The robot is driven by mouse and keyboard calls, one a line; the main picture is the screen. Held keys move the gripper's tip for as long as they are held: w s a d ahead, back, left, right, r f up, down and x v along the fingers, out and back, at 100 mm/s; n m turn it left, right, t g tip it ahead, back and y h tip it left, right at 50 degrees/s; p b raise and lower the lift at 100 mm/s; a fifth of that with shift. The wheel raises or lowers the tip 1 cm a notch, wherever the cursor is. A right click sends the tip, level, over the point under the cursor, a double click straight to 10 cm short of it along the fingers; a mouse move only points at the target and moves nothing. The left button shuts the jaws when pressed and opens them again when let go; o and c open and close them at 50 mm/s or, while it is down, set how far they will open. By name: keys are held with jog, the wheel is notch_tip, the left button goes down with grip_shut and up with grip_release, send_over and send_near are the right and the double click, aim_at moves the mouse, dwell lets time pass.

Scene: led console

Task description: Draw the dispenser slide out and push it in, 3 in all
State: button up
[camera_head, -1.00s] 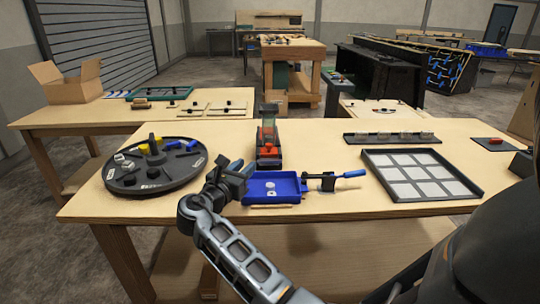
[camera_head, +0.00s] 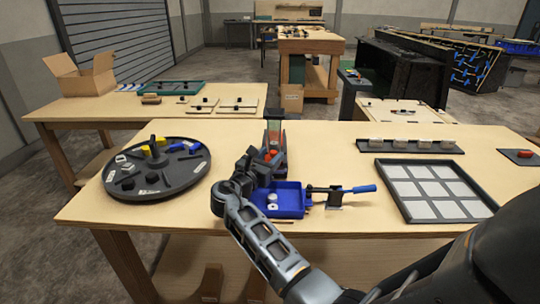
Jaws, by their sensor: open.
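The dispenser (camera_head: 275,138) stands upright on the table, with a clear hopper and a red part at its front. Its lower front and slide are partly hidden behind my gripper. My gripper (camera_head: 262,160) is open, close in front of the dispenser and over the left back edge of the blue tray (camera_head: 294,208). I cannot tell whether its fingers touch the slide. Small white pieces (camera_head: 271,202) lie in the blue tray.
A round dark turntable (camera_head: 180,182) with several small parts stands on the left. A blue-handled lever tool (camera_head: 360,189) lies right of the tray. A white-celled tray (camera_head: 450,210) and a dark rack (camera_head: 395,146) stand on the right. Bare table lies around the dispenser.

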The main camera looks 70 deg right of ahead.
jog(key=shift+d, duration=0.25)
grip_shut()
dwell(0.3)
